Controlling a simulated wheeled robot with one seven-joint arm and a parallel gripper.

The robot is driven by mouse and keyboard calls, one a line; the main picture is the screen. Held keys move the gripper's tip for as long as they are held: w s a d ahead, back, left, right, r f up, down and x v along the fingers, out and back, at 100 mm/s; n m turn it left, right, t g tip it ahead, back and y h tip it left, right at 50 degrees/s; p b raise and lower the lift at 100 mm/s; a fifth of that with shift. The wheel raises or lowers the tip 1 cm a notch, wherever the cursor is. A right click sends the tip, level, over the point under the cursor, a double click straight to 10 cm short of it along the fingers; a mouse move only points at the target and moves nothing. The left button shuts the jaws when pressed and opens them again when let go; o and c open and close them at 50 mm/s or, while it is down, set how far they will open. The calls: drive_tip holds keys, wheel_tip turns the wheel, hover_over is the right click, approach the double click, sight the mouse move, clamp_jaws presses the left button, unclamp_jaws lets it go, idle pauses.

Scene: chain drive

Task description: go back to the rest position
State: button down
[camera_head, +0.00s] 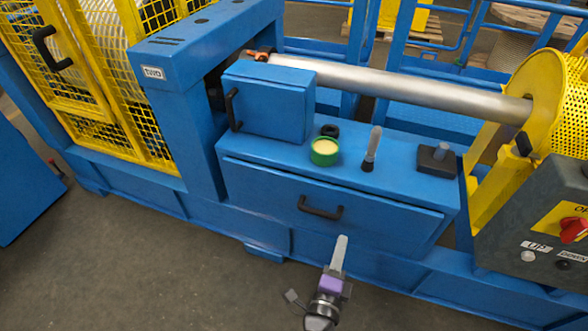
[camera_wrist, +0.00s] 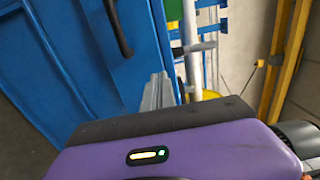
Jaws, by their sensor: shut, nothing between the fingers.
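My gripper (camera_head: 341,240) is at the bottom centre of the head view, in front of the blue drawer (camera_head: 270,190). Its grey fingers point up toward the drawer front and are closed together with nothing between them. The purple gripper body (camera_head: 331,284) shows below them. In the wrist view, the fingers (camera_wrist: 158,88) show above the purple body, beside a blue panel with a black handle. I cannot tell whether the fingertips are touching the blue front.
On the blue bench top stand a green tin (camera_head: 324,151), a grey-tipped tool (camera_head: 372,147), a black ring (camera_head: 330,131) and a black block (camera_head: 437,159). A blue box (camera_head: 268,100) stands left of them. A steel roller (camera_head: 410,83) runs behind. Open floor (camera_head: 180,270) lies at the front left.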

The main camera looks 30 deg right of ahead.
drive_tip(key=s+a+r+n+t+y+p, duration=0.1)
drive_tip(key=a+r+n+t+y, duration=0.2)
drive_tip(key=r+n, duration=0.25)
drive_tip(key=s+a+r+n+t+y+p, duration=0.1)
drive_tip(key=a+r+n+t+y, duration=0.15)
drive_tip(key=r+n+t, duration=0.35)
drive_tip(key=s+r+n+g+y+p, duration=0.2)
drive_tip(key=s+r+n+p, duration=0.1)
drive_tip(key=s, duration=0.5)
drive_tip(key=s+a+r+n+g+y+p, duration=0.1)
drive_tip(key=s+r+n+g+y+p, duration=0.1)
drive_tip(key=s+r+n, duration=0.4)
drive_tip(key=s+r+n+g+y+p, duration=0.3)
drive_tip(key=s+n, duration=0.3)
drive_tip(key=s, duration=0.4)
drive_tip(key=shift+a+r+p, duration=0.2)
drive_tip(key=shift+r+p, duration=0.5)
drive_tip(key=shift+r, duration=0.2)
